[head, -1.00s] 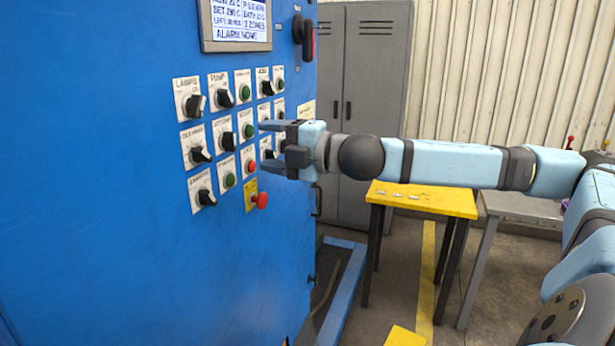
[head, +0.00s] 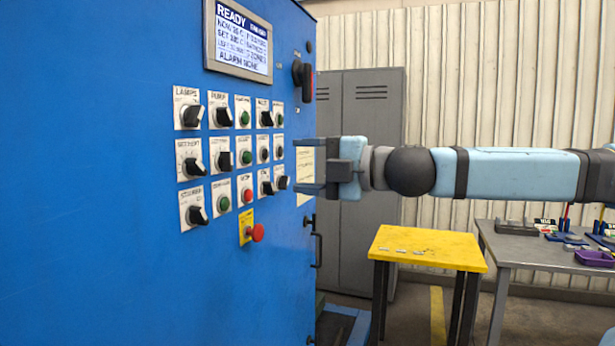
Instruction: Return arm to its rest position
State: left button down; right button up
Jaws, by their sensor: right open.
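My right gripper (head: 308,168) is open and empty, with its fingers pointing left toward the right edge of the blue control cabinet (head: 110,250). Its arm comes in from the right, stretched out level. The fingertips are near the rightmost knobs of the panel and appear apart from them. The panel carries several rotary knobs and push buttons, such as the pump knob (head: 221,116), and a red emergency button (head: 256,233) on a yellow plate. The screen (head: 240,40) above reads READY and ALARM NONE. My left gripper is not in view.
A yellow table (head: 428,247) with small plates on it stands below my right arm. A grey workbench (head: 520,250) with a purple tray (head: 594,258) and tools is at the right. Grey lockers (head: 372,110) stand behind.

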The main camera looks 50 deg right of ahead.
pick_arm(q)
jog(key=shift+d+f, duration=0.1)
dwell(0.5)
